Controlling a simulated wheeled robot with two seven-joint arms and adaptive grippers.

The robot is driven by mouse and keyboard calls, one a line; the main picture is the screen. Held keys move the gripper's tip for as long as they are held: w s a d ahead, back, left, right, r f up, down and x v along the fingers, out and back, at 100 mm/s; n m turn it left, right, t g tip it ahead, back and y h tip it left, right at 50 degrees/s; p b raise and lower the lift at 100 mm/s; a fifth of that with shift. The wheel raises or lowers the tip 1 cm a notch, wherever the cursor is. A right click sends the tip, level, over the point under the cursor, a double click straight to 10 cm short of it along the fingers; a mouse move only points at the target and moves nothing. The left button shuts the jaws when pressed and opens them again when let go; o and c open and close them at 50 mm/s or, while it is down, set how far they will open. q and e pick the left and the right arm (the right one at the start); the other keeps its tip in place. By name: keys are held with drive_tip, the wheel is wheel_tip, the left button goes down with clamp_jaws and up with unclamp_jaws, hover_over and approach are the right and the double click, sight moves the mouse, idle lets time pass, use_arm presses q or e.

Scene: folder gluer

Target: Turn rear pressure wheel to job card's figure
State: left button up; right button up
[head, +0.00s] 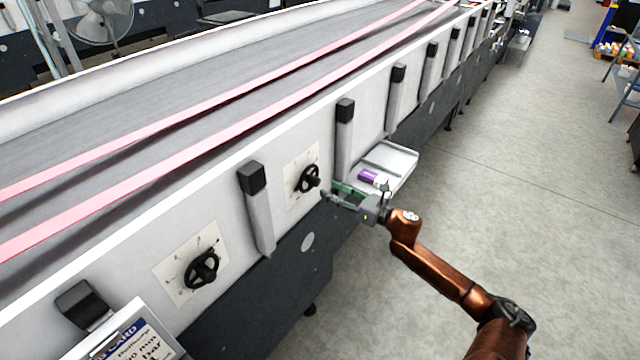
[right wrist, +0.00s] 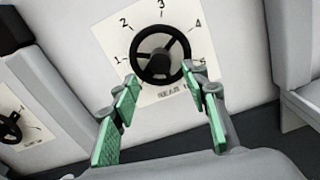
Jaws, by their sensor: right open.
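The rear pressure wheel (head: 308,179) is a black spoked handwheel on a cream dial plate on the machine's side panel. In the right wrist view the wheel (right wrist: 160,54) sits within the figures 1 to 5, with partly hidden lettering below. Its exact setting is hard to tell. My right gripper (head: 330,192) is just in front of the wheel; its green-padded fingers (right wrist: 160,80) are open, tips near the wheel's lower left and right rim. Contact is unclear. The job card (head: 135,345) is cut off at the lower left; its pressure figure is not readable. My left gripper is out of view.
A second black handwheel (head: 201,268) with its own dial is nearer on the panel. Grey posts with black caps (head: 256,205) flank the wheels. A white tray (head: 398,165) holding a purple-labelled container (head: 370,177) juts out beyond my gripper.

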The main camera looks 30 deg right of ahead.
sight(319, 183)
drive_tip(key=x, duration=0.6)
drive_tip(key=shift+p, duration=0.45)
drive_tip(key=shift+d, duration=0.1)
clamp_jaws()
